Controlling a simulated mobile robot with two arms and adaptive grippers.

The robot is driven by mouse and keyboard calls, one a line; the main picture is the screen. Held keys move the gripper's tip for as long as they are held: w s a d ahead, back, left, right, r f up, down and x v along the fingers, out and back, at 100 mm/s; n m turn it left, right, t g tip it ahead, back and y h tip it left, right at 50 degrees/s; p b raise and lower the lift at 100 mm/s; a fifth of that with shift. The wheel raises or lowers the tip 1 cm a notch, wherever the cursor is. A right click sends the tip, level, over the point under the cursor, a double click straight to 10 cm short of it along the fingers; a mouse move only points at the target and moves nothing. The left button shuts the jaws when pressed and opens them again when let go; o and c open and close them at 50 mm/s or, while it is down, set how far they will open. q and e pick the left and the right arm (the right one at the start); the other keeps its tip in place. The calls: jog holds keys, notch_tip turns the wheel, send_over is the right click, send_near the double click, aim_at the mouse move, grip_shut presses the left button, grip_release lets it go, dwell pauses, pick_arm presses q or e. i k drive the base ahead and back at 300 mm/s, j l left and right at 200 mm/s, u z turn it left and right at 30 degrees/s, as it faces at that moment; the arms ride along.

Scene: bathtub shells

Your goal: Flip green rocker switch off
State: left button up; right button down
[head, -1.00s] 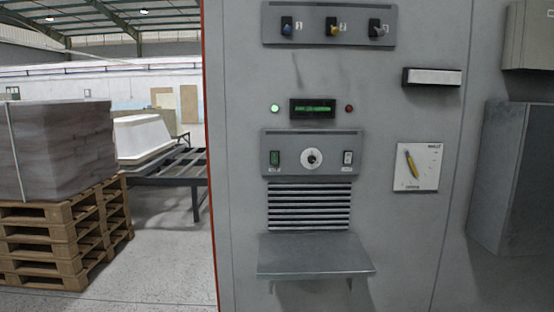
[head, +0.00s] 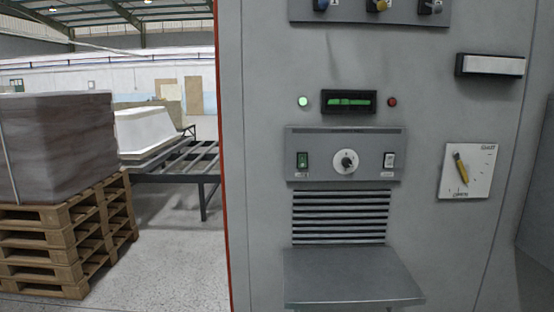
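The green rocker switch (head: 302,160) sits at the left end of a grey control panel (head: 325,174) on the front of a tall grey cabinet (head: 270,60). Which side of the green rocker is pressed in is too small to tell. Neither of my grippers shows in the head view.
A metal shelf (head: 352,278) juts out below the vent slats (head: 338,217). Above the panel are a lit green lamp (head: 303,102), a green display (head: 348,102) and a red lamp (head: 392,102). A yellow-handled dial (head: 466,171) is at right. Pallets (head: 70,235) stand at left.

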aim_at(302, 157)
jog(key=i+j+u, duration=0.15)
jog(key=i, duration=0.5)
jog(key=i+j+u, duration=0.15)
jog(key=i, duration=0.45)
